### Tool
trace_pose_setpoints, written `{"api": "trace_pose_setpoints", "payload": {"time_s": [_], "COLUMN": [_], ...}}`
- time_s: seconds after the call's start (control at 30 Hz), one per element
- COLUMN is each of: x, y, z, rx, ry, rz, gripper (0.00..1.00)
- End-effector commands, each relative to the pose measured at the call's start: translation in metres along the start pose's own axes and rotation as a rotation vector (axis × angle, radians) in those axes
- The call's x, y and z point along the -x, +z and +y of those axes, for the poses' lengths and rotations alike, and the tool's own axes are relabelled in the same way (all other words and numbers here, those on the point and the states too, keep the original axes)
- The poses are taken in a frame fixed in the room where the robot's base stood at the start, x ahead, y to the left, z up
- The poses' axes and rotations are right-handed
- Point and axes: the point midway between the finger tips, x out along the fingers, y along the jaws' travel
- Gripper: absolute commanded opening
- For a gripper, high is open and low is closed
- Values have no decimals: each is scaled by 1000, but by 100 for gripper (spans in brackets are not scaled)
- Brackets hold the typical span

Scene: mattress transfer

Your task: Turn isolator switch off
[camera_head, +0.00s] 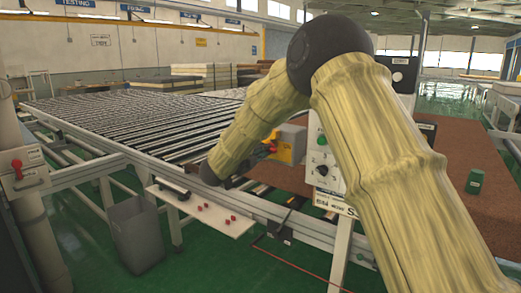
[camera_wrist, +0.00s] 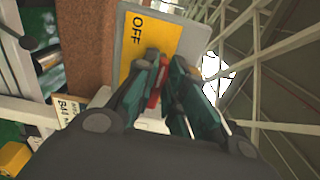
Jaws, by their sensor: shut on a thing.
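The isolator switch is a grey box with a yellow face (camera_wrist: 128,62) marked OFF, seen close up in the wrist view. Its red handle (camera_wrist: 154,98) shows between the fingers of my gripper (camera_wrist: 164,66), which is shut on it. The fingers hide most of the handle, so its exact angle cannot be told. In the head view the yellow isolator box (camera_head: 289,147) stands at the conveyor's side, just right of my forearm. My forearm hides most of the gripper there.
A long roller conveyor (camera_head: 130,122) fills the left and middle. A control box with a green button (camera_head: 322,158) stands right of the isolator. A grey bin (camera_head: 135,235) is on the green floor. Another red switch (camera_head: 17,165) is at the far left.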

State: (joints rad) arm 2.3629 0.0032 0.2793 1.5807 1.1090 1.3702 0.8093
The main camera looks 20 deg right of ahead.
Motion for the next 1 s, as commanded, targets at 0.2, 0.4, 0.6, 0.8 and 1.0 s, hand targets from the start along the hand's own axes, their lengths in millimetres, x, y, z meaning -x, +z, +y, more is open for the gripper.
{"api": "trace_pose_setpoints", "payload": {"time_s": [0.2,0.4,0.6,0.8,1.0], "x": [1,1,1,1,0], "y": [0,0,0,0,0], "z": [3,3,4,3,2], "rx": [48,58,58,58,56], "ry": [2,2,3,2,1], "rz": [-1,-1,-1,0,0], "gripper": [0,0,0,34,34]}}
